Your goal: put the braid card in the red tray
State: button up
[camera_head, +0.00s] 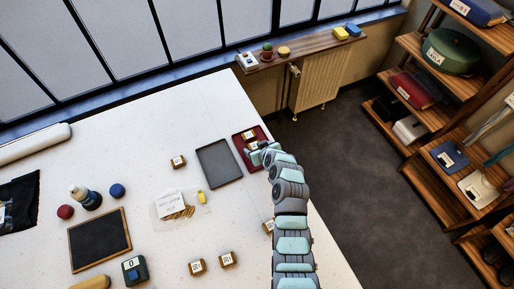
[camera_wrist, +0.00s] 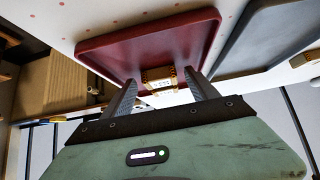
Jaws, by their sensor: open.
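The red tray (camera_head: 240,132) lies near the table's far right edge, and its rim fills the upper middle of the wrist view (camera_wrist: 110,50). Small brown-and-white cards show in it in the head view, one (camera_head: 248,135) farther in and one (camera_head: 253,145) beside my gripper (camera_head: 257,151). In the wrist view my open gripper (camera_wrist: 161,84) has its fingers on either side of a gold-edged card (camera_wrist: 158,78) at the tray, with gaps at both sides. The labels are too small to read, so I cannot tell which is the braid card.
A grey tray (camera_head: 219,163) lies left of the red one. Similar cards lie on the table, one (camera_head: 178,161) left of the grey tray and others (camera_head: 197,267) near the front. A clear bag (camera_head: 181,205) and slate board (camera_head: 99,241) lie farther left.

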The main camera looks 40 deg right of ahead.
jog(key=shift+r+p, duration=0.2)
jog(key=shift+p, duration=0.1)
jog(key=b+v, duration=0.2)
jog(key=v, duration=1)
